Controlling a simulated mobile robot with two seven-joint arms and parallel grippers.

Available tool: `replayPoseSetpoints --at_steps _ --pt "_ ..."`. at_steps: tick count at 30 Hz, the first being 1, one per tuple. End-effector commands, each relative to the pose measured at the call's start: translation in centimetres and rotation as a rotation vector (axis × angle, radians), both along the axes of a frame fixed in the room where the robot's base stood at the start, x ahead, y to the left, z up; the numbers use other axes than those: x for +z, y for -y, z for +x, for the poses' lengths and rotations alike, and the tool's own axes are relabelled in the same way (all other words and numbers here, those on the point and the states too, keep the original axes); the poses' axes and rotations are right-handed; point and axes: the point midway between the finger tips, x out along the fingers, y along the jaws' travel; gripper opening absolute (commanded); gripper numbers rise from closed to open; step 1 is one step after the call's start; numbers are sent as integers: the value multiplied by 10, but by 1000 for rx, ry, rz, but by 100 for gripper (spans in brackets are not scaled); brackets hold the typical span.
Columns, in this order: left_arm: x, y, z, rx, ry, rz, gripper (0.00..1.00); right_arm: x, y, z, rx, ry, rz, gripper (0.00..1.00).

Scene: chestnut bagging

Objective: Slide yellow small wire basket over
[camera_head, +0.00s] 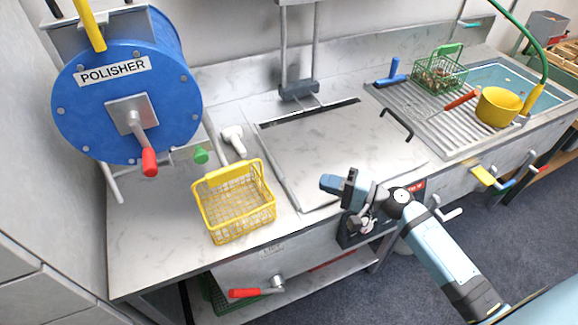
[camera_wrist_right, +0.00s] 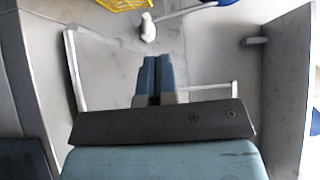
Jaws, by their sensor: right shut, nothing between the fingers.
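The small yellow wire basket (camera_head: 235,204) stands upright on the marble counter, near its front edge, with its handle on the far side. It looks empty. Part of it also shows at the top edge of the right wrist view (camera_wrist_right: 125,4). My right gripper (camera_head: 330,183) is shut and empty, to the right of the basket and apart from it, over the front of the counter by a flat lid. Its closed fingers (camera_wrist_right: 152,68) show in the right wrist view. My left gripper is in neither view.
A blue polisher drum (camera_head: 125,100) with a red-handled crank stands at the left. A white-handled lever (camera_head: 234,137) lies behind the basket. A square lid (camera_head: 335,145) is to its right. A green basket (camera_head: 438,72) and yellow pot (camera_head: 498,106) stand at the ribbed drainer. The counter left of the basket is bare.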

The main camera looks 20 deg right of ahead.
Motion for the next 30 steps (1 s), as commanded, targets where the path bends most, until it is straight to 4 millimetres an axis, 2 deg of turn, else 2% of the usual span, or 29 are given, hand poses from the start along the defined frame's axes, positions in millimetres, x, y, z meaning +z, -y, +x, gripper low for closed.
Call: replayPoseSetpoints --at_steps 8,21,25,30 --pt "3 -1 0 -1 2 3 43 5 -7 10 4 2 22 0" --pt "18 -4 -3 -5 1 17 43 7 -71 71 4 2 20 0" --pt "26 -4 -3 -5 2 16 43 6 -92 70 5 -1 22 0" --pt "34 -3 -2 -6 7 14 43 4 -108 69 4 0 20 0"
